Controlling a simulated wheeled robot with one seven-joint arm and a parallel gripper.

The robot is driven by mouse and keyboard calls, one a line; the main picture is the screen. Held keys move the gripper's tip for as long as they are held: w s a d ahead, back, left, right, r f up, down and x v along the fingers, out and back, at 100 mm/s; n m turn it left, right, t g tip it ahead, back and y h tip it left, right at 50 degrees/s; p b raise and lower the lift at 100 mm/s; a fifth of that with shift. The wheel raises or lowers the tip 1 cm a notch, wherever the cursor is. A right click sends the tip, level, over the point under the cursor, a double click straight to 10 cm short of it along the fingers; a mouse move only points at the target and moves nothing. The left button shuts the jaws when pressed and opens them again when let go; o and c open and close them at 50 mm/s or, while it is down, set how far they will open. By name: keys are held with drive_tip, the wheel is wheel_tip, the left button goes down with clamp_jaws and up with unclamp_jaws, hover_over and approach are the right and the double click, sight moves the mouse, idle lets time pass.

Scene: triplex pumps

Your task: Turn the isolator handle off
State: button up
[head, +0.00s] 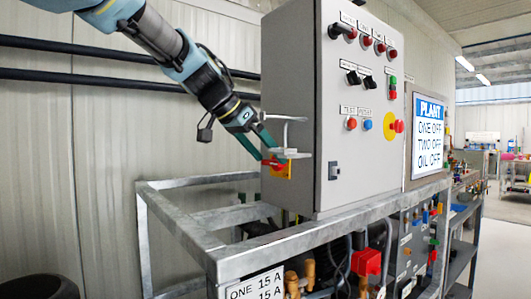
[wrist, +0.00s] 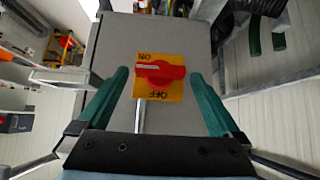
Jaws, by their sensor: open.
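The isolator handle (head: 275,162) is a red rotary grip on a yellow plate on the left side of the grey control cabinet (head: 315,60). In the wrist view the red handle (wrist: 168,74) lies crosswise, with a white mark on its left end near the upside-down ON label. The OFF label (wrist: 155,94) is at the plate's lower edge. My gripper (head: 268,151) is open, its teal fingers (wrist: 160,78) on either side of the plate, apart from the handle. In the head view the fingers partly cover the handle.
A galvanised frame (head: 225,262) runs below the cabinet. The cabinet front carries knobs, buttons and a red-on-yellow switch (head: 393,125). A PLANT sign (head: 429,133) stands to its right. Dark pipes (head: 60,75) run along the wall.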

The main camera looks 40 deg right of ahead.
drive_tip(key=shift+d+f, duration=0.1)
drive_tip(key=shift+f, duration=0.05)
drive_tip(key=shift+c, duration=0.2)
drive_tip(key=c, duration=1.1)
